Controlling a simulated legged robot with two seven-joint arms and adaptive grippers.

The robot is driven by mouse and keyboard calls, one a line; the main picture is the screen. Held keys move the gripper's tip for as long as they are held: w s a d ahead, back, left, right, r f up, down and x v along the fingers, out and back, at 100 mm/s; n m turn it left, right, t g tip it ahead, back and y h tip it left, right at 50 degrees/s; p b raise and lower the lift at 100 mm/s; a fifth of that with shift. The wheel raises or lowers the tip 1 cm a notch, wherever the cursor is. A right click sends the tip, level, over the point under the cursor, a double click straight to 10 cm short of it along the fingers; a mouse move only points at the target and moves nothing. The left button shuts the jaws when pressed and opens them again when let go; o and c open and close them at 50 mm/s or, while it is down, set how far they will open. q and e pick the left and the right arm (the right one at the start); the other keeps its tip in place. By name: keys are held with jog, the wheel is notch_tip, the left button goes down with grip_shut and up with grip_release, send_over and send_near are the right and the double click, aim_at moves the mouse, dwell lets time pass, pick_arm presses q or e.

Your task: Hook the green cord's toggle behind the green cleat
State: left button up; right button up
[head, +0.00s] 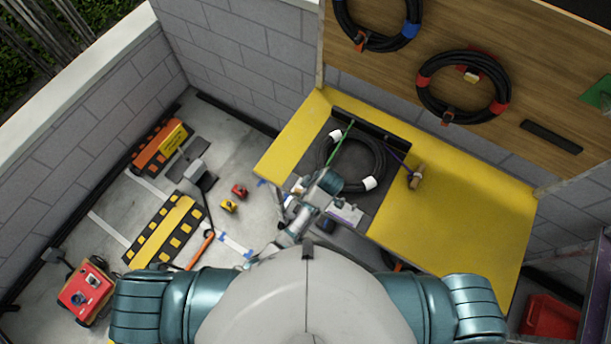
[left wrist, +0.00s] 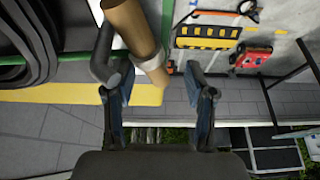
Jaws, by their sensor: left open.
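The green cord (head: 340,143) runs taut from a black rail across the black coil, and its lower end is hidden behind my left arm in the head view. The left wrist view shows the green cord (left wrist: 167,30) beside a tan wooden toggle (left wrist: 128,25). A grey curved piece (left wrist: 107,68), perhaps the green cleat's horn, lies against the toggle's lower end. In the head view the left gripper (head: 296,193) is at the bench's left edge. The right gripper is not seen.
The black coil (head: 379,160) lies in the dark recess of the yellow bench (head: 460,215). A purple cord (head: 397,157) ends at another wooden toggle (head: 416,177). A grey block with a purple mark (head: 347,211) is close to my left arm. Coils hang on the board above.

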pick_arm(q)
jog(key=r+p, duration=0.1)
jog(key=r, duration=0.4)
jog(key=r+p, duration=0.1)
jog(key=r, duration=0.2)
jog(key=shift+w+d+p, duration=0.15)
jog(key=shift+w+p, duration=0.1)
jog(key=shift+p, duration=0.05)
jog(key=w+f+m+h+b, duration=0.1)
jog(key=w+m+h+b, duration=0.1)
jog(key=w+m+b, duration=0.3)
jog(key=w+f+m+t+h+b, duration=0.1)
jog(key=w+f+m+h+b, duration=0.1)
jog(key=w+m+b, duration=0.3)
jog(key=w+f+m+h+b, duration=0.2)
jog(key=w+m+b, duration=0.3)
jog(key=m+b, duration=0.2)
jog(key=shift+m+t+b, duration=0.4)
jog(key=shift+b, duration=0.55)
jog(key=w, duration=0.4)
jog(key=w+b, duration=0.1)
jog(key=w, duration=0.9)
jog(key=shift+w+f+b, duration=0.15)
jog(key=shift+f+b, duration=0.2)
jog(key=shift+b, duration=0.05)
jog(key=shift+w+d, duration=0.15)
jog(key=shift+w, duration=0.65)
